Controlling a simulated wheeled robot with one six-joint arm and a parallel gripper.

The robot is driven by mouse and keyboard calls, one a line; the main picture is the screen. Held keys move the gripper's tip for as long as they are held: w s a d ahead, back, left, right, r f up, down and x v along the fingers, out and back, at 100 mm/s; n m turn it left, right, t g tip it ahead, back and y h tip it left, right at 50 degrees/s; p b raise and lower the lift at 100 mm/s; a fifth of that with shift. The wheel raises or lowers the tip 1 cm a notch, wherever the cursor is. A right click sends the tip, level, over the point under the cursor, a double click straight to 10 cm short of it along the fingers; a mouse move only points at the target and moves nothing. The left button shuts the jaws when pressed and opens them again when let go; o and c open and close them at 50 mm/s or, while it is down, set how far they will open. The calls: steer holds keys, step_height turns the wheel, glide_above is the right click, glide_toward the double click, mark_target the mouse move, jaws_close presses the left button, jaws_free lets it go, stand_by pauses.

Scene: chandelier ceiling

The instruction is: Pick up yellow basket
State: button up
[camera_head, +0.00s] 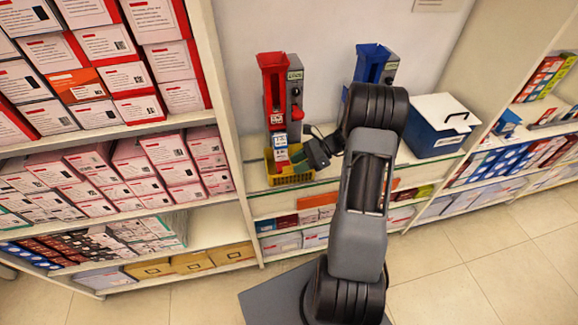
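The yellow basket (290,179) is small and stands on the glass-like counter below the red dispenser, near the middle of the view. Small red and white boxes (281,152) show at its left side, and something dark green shows at its right. My gripper (305,160) is at the basket's upper right side, reaching in from the right at the end of my arm. The gripper overlaps the basket's right rim in this view. I cannot tell whether it touches the basket, and its fingers are too small and dark to show whether they are open.
A red dispenser (274,85) on a grey mount stands behind the basket. A blue dispenser (372,63) and a blue-and-white box (438,125) are to the right. Shelves of boxed goods (110,85) rise at the left. Tiled floor (470,270) is clear at the lower right.

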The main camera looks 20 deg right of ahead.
steer(key=shift+x, duration=1.05)
steer(key=shift+c, duration=0.4)
